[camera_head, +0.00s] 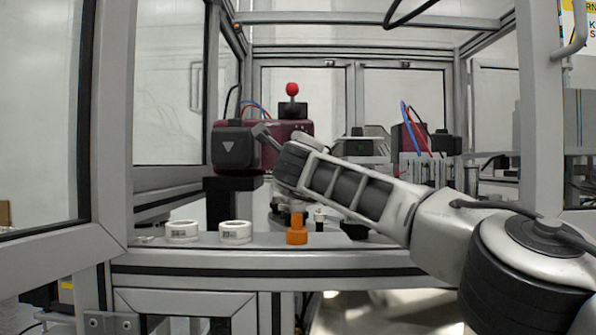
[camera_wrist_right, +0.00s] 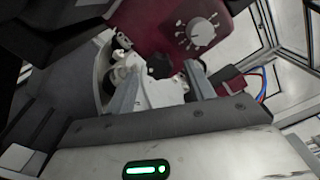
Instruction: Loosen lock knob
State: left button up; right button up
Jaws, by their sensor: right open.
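My right arm reaches in from the right in the head view. Its gripper (camera_head: 264,134) is at the dark red machine head (camera_head: 267,158), partly hidden behind its own wrist. In the right wrist view the two grey fingers (camera_wrist_right: 162,82) stand apart, open, with nothing clamped between them. A small black knob (camera_wrist_right: 159,66) on the lower edge of the dark red housing (camera_wrist_right: 218,50) shows between and beyond the fingertips. I cannot tell whether the fingers touch it. A dial with white markings (camera_wrist_right: 201,31) is on the housing above. My left gripper is not in view.
Two white rings (camera_head: 182,232) and an orange part (camera_head: 297,232) stand on the front ledge. A red ball (camera_head: 292,89) tops the machine. Frame posts and an open door (camera_head: 110,130) bound the left side.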

pick_arm(q)
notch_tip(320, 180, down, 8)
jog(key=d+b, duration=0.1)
jog(key=b, duration=0.6)
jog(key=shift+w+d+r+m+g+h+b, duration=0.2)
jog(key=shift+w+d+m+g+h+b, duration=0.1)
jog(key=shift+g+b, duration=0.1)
pick_arm(e)
jog(key=shift+s, duration=7.65)
